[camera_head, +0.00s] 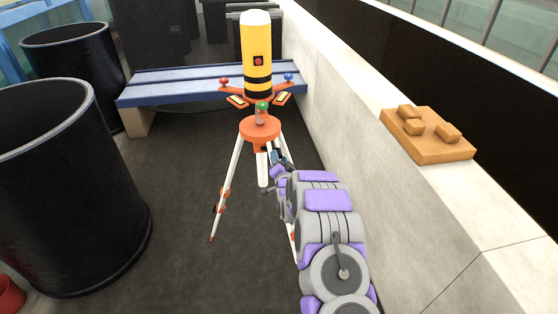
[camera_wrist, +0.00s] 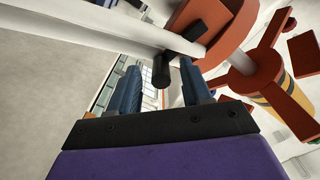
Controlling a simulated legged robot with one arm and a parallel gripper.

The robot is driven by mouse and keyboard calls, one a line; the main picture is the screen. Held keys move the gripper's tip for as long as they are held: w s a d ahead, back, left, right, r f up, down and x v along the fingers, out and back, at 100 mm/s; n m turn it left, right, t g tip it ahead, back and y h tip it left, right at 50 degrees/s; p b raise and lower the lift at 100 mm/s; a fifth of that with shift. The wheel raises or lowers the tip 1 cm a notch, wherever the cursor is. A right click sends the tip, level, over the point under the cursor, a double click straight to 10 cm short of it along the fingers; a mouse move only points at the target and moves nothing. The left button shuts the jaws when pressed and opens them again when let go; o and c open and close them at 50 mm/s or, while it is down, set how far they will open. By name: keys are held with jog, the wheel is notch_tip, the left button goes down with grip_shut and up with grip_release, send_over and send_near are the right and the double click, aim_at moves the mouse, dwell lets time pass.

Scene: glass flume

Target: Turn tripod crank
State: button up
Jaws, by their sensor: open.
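The tripod stands on the dark floor, with white legs and an orange head (camera_head: 260,128). In the wrist view its orange head (camera_wrist: 215,32) and a pale pole (camera_wrist: 100,28) cross the top. A black crank handle (camera_wrist: 162,72) sticks out beside the pole. My gripper (camera_wrist: 160,80) is open, with its two blue-grey fingers on either side of the handle in the picture. I cannot tell whether they touch it or how deep it sits between them. In the head view my gripper (camera_head: 279,158) is just right of the tripod, below its head, partly hidden by my arm.
A yellow cylinder with black bands (camera_head: 256,50) tops the tripod, above orange arms with coloured knobs. A blue bench (camera_head: 165,90) stands behind. Black bins (camera_head: 60,190) are at left. A pale wall (camera_head: 350,110) at right carries an orange block tray (camera_head: 440,155).

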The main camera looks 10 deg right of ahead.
jog(key=shift+d, duration=0.25)
jog(key=shift+c, duration=0.4)
jog(key=shift+a, duration=0.25)
jog(key=c, duration=0.4)
grip_shut()
jog(key=shift+d, duration=0.1)
